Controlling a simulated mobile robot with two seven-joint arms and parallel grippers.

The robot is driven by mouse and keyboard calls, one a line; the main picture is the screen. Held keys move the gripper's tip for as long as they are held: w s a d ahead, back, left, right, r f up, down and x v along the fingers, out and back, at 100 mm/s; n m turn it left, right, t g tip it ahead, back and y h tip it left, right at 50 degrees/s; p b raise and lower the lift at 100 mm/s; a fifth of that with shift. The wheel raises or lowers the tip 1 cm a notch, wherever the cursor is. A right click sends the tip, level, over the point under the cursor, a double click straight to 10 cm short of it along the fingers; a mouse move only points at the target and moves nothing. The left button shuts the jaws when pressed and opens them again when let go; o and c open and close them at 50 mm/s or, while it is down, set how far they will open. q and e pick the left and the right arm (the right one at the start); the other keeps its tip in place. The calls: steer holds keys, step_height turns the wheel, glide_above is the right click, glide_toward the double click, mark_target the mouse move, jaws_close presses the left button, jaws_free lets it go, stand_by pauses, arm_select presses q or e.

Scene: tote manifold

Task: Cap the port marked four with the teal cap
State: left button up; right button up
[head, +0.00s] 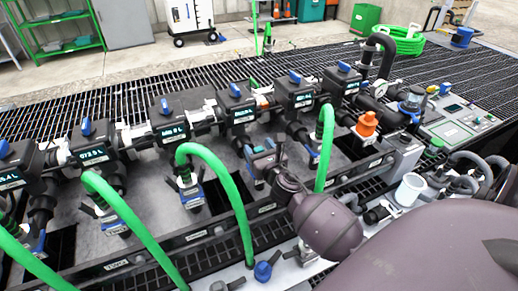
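My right gripper (268,166) reaches in from the right at an uncapped-looking outlet in the manifold's front row, between two green hoses. Its fingers are small, dark and mixed with the outlet's black and blue parts, so I cannot tell whether they are open or hold anything. This outlet carries no hose. A label (267,208) on the rail in front of it is too small to read, so I cannot confirm which port is four. I cannot make out a clearly teal cap; a small green round piece (433,147) lies at the right. My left gripper is not in view.
Green hoses (221,181) arch from neighbouring outlets, close on both sides of my gripper. An orange cap (366,124) sits on an outlet to the right. A blue fitting (264,271) lies in front, and a white cup (409,189) stands at the right. Black valve blocks line the back.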

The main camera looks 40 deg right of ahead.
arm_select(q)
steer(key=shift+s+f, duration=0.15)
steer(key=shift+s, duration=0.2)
arm_select(e)
steer(key=shift+s, duration=0.15)
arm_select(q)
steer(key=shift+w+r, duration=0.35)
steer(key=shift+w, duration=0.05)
arm_select(e)
steer(key=v, duration=1)
steer(key=shift+s, duration=0.25)
steer(key=shift+c, duration=0.2)
